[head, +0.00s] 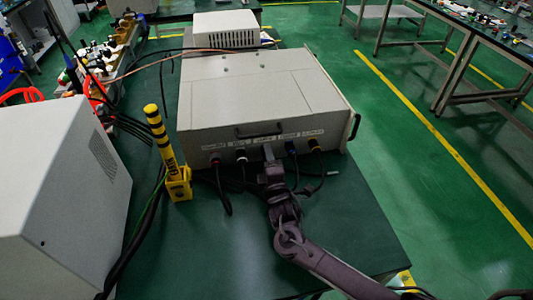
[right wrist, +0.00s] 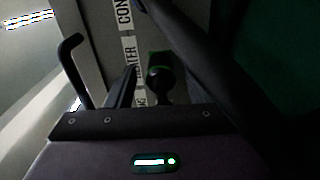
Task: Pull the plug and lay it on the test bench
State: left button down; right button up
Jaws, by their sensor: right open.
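The grey generator box (head: 262,95) stands on the dark green test bench (head: 300,232). Several plugs with dark cables sit in its front panel under white labels, among them a red-grey one (head: 215,160), a dark one (head: 240,155), a blue one (head: 291,148) and an orange-brown one (head: 314,145). My right gripper (head: 269,158) is at the panel's middle, between the dark and blue plugs, and hides what is behind it. In the right wrist view its fingers are apart, with a dark round plug (right wrist: 160,78) between them; contact cannot be told. My left gripper is out of view.
A yellow-black post (head: 160,138) stands left of the panel, near a large white cabinet (head: 60,185). Dark cables hang over the bench's left side, and a loose cable end (head: 331,174) lies right of my gripper. The bench front is mostly clear.

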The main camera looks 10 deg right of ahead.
grip_shut()
jog(key=shift+s, duration=0.1)
dwell(0.3)
jog(key=shift+s+p, duration=1.1)
jog(key=shift+s, duration=0.35)
jog(key=shift+s+p, duration=0.85)
jog(key=shift+s, duration=0.6)
